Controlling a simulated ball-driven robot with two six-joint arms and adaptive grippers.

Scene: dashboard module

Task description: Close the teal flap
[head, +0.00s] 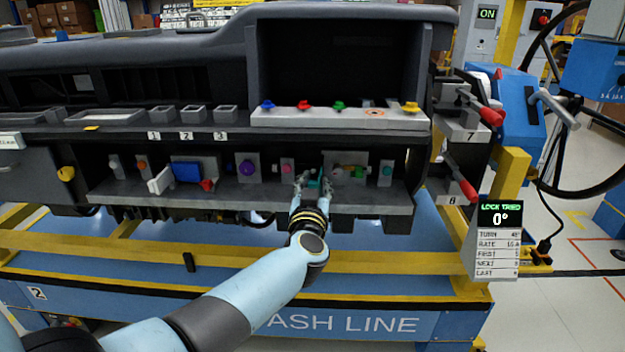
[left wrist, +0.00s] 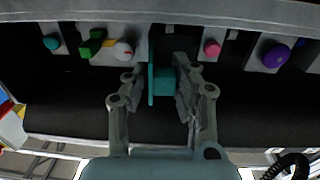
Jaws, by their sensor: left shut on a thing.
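The teal flap (left wrist: 165,84) stands out from a grey panel in the lower shelf of the dashboard module. It shows as a plate with a block on it, between the fingers of my left gripper (left wrist: 158,82). In the head view my left gripper (head: 313,182) reaches up to the shelf, and a small part of the teal flap (head: 314,184) shows between its fingers. The gripper is shut on the flap. The fingers hide part of it, and I cannot tell its exact angle. My right gripper is in neither view.
Beside the flap are a pink knob (head: 287,169), a purple knob (head: 246,167) and a panel with a green piece (head: 361,172). Several coloured knobs sit on the white ledge (head: 290,118) above. Red-handled levers (head: 490,116) stand at the right. The lower shelf front (head: 240,203) runs below.

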